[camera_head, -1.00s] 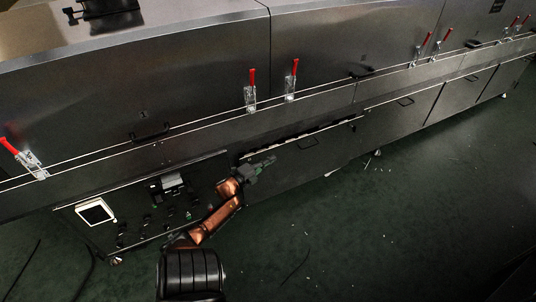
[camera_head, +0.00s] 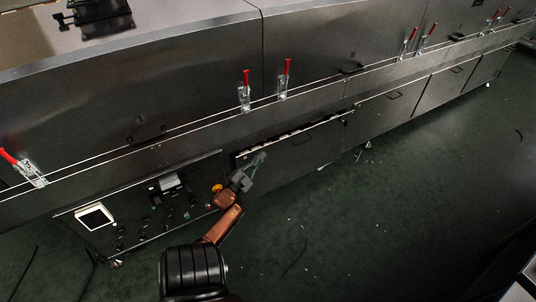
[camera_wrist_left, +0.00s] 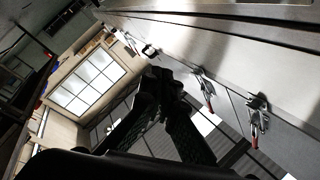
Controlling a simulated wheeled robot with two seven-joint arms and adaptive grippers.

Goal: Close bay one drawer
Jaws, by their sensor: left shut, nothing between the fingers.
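A dark drawer front (camera_head: 295,158) sits low on the long metal dryer, right of the control panel. A pale, uneven gap runs along its top edge, so it looks slightly open. I cannot tell how far it stands out. My left gripper (camera_head: 258,160) is at the left end of this drawer front, its fingers shut and empty, pointing up and right. I cannot tell whether they touch the drawer. In the left wrist view the dark fingers (camera_wrist_left: 165,112) show close together; the drawer cannot be made out there. My right gripper is not in view.
A control panel with a white screen (camera_head: 95,217) and several knobs is left of the drawer. Red-handled clamps (camera_head: 245,92) and a thin rail run above. More closed fronts (camera_head: 405,100) continue right. The green floor (camera_head: 370,220) is mostly clear, with small scraps.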

